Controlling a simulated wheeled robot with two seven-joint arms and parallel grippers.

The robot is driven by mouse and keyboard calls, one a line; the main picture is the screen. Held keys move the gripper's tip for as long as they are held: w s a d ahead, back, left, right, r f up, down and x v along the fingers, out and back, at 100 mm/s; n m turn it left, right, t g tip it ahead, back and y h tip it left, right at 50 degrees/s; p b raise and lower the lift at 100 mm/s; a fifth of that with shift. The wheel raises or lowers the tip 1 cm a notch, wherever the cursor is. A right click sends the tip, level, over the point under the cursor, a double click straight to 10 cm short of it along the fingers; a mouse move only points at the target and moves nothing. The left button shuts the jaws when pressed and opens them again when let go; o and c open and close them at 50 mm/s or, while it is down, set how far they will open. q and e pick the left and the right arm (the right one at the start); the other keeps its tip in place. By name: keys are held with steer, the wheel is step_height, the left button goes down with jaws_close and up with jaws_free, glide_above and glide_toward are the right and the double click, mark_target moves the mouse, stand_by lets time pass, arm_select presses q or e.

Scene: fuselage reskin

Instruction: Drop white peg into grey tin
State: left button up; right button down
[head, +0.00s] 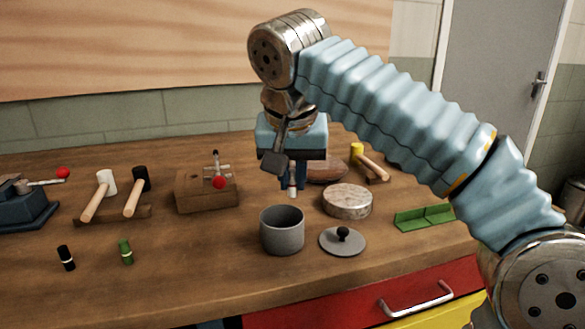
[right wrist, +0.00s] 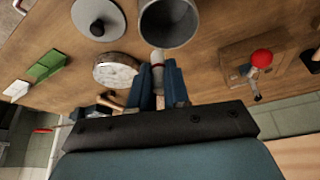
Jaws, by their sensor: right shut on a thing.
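The grey tin (head: 282,232) stands open on the wooden bench; it also shows at the top of the right wrist view (right wrist: 170,20). Its lid (head: 342,241), with a black knob, lies on the bench just to its right. My right gripper (head: 292,188) points down above the tin's far rim. It is shut on the white peg (head: 292,189), which has a red band and shows between the blue fingers in the right wrist view (right wrist: 157,72). The peg's lower end hangs above the tin, apart from the bench. My left gripper is not in view.
Behind the tin are a round pale block (head: 347,202) and a wooden block with a red-knobbed lever (head: 206,190). A green tray (head: 424,217) lies right. Mallets (head: 100,195), a black peg (head: 66,258) and a green peg (head: 126,252) are left. The front-left bench is mostly clear.

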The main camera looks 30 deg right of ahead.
steer(key=c, duration=1)
jaws_free()
steer(key=shift+r, duration=0.1)
steer(key=v, duration=0.7)
steer(key=shift+s+a+r, duration=0.1)
